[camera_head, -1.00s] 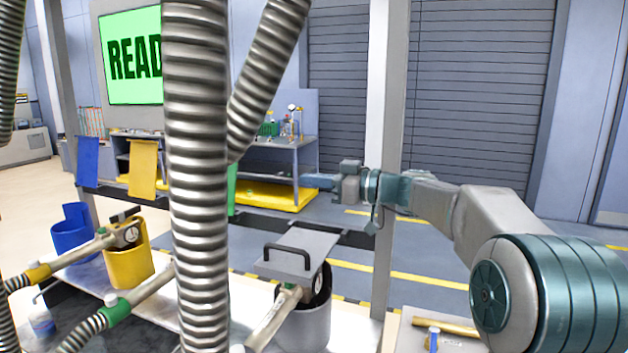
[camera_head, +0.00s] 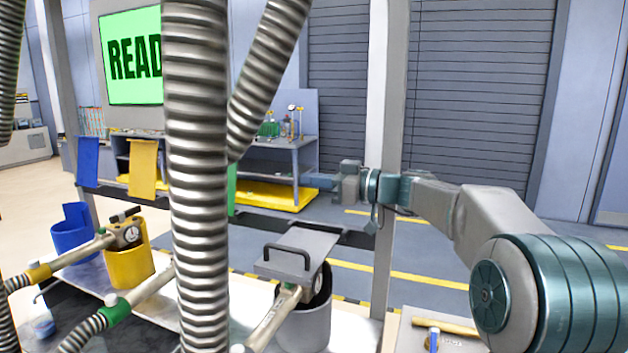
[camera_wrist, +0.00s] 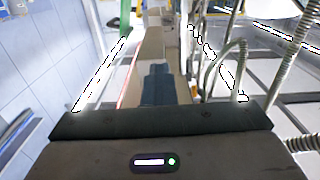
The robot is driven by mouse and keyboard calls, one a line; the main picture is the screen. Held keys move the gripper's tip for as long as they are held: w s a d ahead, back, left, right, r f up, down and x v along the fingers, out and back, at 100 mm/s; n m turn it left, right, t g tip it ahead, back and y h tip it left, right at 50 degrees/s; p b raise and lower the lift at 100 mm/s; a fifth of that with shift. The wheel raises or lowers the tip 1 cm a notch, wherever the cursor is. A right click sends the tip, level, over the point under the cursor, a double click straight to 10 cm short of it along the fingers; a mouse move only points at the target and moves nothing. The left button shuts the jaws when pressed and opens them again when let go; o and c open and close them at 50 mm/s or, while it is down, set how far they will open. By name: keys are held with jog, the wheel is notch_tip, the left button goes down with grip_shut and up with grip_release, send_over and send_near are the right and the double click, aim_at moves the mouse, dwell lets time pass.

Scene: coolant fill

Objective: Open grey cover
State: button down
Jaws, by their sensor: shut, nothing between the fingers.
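The grey cover (camera_head: 318,240) is a flat grey plate with a black handle (camera_head: 287,256) at its front edge, in the middle of the head view. It sits over a grey cylindrical container (camera_head: 306,326) and looks lowered. My gripper (camera_head: 318,183) is above and behind the cover in the picture, apart from it and pointing left. It is shut and holds nothing. In the wrist view, the wrist housing fills the bottom, and I cannot make out the cover or the handle for sure.
A thick ribbed hose (camera_head: 198,180) hangs left of the cover. A grey post (camera_head: 391,150) stands right of it. A yellow container (camera_head: 128,266) and a blue container (camera_head: 72,232) stand at left. Hoses with metal nozzles reach the containers. A workbench (camera_head: 283,150) stands behind.

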jog(key=c, duration=2.1)
grip_release()
jog(key=shift+c, duration=0.2)
jog(key=o, duration=0.6)
jog(key=shift+o, duration=0.2)
jog(key=b+v, duration=0.3)
jog(key=v, duration=1.1)
jog(key=shift+a, duration=0.1)
